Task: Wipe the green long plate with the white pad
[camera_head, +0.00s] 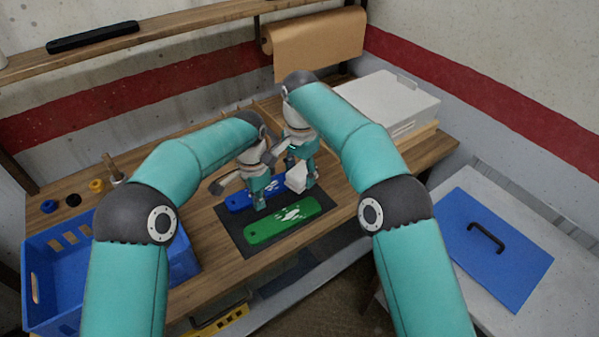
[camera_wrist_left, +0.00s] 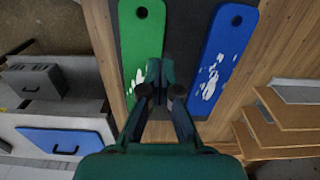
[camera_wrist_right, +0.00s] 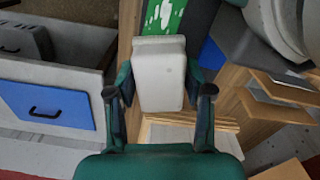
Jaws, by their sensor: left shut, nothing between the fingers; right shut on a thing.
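The green long plate (camera_head: 262,231) lies on a dark mat (camera_head: 232,238), with white smears on its right part. It also shows in the left wrist view (camera_wrist_left: 140,62) and partly in the right wrist view (camera_wrist_right: 178,8). The white pad (camera_head: 296,178) is held by my right gripper (camera_head: 303,172), near the right end of the plates. The pad fills the space between the fingers in the right wrist view (camera_wrist_right: 160,75). I cannot tell whether it touches anything. My left gripper (camera_head: 261,207) is shut and empty, pointing down at the strip between the green and blue plates.
A blue plate (camera_head: 236,202) with white smears lies behind the green one, partly hidden by my left gripper. A blue crate (camera_head: 50,300) stands left. A pale box (camera_head: 390,102) and a paper roll (camera_head: 315,42) are behind. A blue panel with a handle (camera_head: 500,262) lies right.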

